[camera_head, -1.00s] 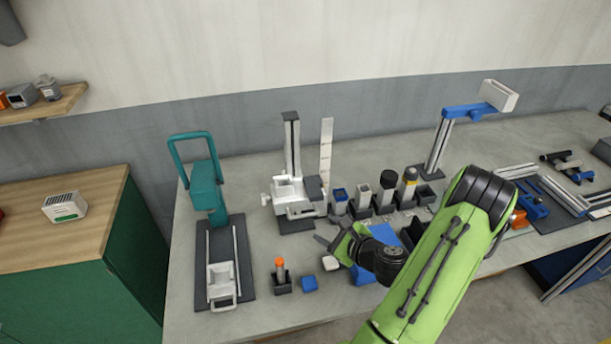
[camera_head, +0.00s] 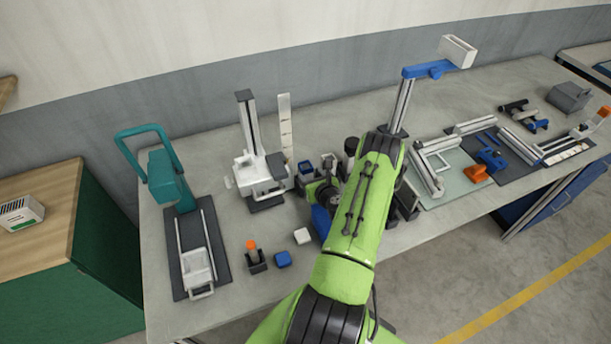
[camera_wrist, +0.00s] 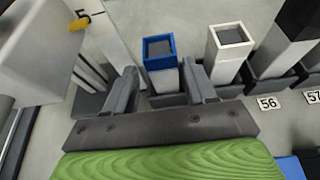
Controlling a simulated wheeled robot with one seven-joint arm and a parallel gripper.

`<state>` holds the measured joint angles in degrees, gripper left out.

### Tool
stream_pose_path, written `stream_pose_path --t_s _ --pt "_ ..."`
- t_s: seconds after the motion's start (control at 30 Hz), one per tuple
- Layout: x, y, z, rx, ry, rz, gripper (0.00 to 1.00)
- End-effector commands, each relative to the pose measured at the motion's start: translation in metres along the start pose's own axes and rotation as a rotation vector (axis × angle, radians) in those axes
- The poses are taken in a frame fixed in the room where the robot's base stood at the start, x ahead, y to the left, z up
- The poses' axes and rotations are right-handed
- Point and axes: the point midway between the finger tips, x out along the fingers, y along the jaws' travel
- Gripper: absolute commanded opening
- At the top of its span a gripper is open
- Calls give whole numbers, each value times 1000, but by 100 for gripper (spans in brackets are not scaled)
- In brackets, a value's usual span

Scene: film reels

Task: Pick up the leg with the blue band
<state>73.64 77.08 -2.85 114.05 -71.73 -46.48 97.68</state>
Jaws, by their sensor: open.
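The leg with the blue band (camera_wrist: 162,72) stands upright in a dark holder in the wrist view, its square blue band at the top. It also shows in the head view (camera_head: 305,168), beside my arm. My gripper (camera_wrist: 163,78) is open, with one finger on each side of the leg in the picture. I cannot tell whether either finger touches it. The leg's lower part shows between the fingers. In the head view my forearm hides most of the gripper.
A white-topped leg (camera_wrist: 231,50) stands in a holder just right, by a label 56 (camera_wrist: 268,103). A darker-topped leg (camera_wrist: 287,38) is further right. A white machine part (camera_wrist: 45,50) is close on the left. Front left, an orange-topped piece (camera_head: 254,250) and blue block (camera_head: 282,259) lie apart.

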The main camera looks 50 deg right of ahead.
Motion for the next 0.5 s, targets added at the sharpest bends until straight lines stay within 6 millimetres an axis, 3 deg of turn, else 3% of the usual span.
stream_pose_path --t_s 0.2,0.47,0.5 --pt "35 0 3 -6 -2 4 55" --pt "40 -1 1 -1 -1 2 55" --pt "40 -1 1 -1 -1 2 49"
